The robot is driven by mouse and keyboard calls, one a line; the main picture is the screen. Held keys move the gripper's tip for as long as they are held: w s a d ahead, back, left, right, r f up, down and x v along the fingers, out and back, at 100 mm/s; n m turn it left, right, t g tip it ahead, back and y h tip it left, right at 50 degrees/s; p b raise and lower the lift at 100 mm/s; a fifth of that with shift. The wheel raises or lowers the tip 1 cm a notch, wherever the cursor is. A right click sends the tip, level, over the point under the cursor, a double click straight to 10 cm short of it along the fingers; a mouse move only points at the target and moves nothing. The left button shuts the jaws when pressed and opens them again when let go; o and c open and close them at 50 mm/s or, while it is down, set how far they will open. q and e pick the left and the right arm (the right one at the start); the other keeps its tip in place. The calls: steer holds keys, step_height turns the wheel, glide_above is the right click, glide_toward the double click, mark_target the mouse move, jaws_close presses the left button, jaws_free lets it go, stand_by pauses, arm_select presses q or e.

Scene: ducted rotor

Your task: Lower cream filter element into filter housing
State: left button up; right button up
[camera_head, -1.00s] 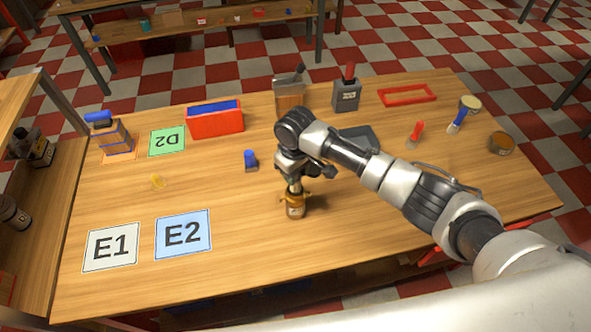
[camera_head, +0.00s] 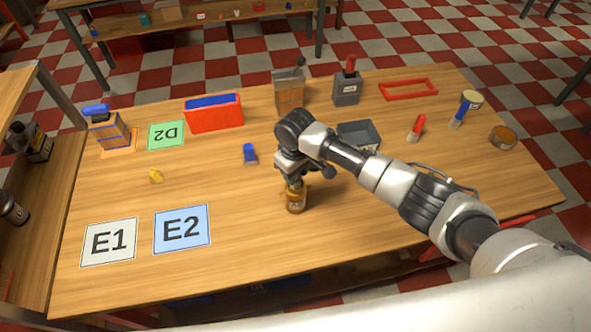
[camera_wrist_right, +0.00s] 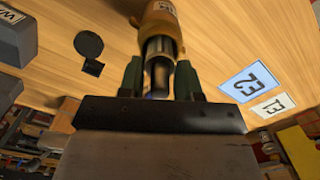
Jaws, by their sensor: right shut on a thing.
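The filter housing (camera_head: 295,203) is a small amber-brown, labelled cylinder standing upright near the middle of the table. My right gripper (camera_head: 296,184) points down directly over it. In the right wrist view the gripper (camera_wrist_right: 158,80) is shut on a narrow cylinder (camera_wrist_right: 157,52), which I take to be the filter element. It looks dark and metallic there, so its cream colour does not show. Its far end meets the housing's mouth (camera_wrist_right: 162,22); how deep it sits is hidden. My left gripper is out of view.
Mats E1 (camera_head: 109,242) and E2 (camera_head: 182,229) lie front left. A blue part (camera_head: 250,154) and a yellow part (camera_head: 156,176) lie left of the housing. A grey tray (camera_head: 372,128) is behind my right arm.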

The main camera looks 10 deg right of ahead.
steer(key=shift+f+b, duration=0.45)
steer(key=shift+f, duration=0.55)
steer(key=o, duration=0.9)
steer(key=shift+c, duration=0.2)
steer(key=shift+r, duration=0.15)
step_height(320, 180, up, 11)
steer(key=shift+f+b, duration=0.2)
steer(key=shift+b, duration=0.7)
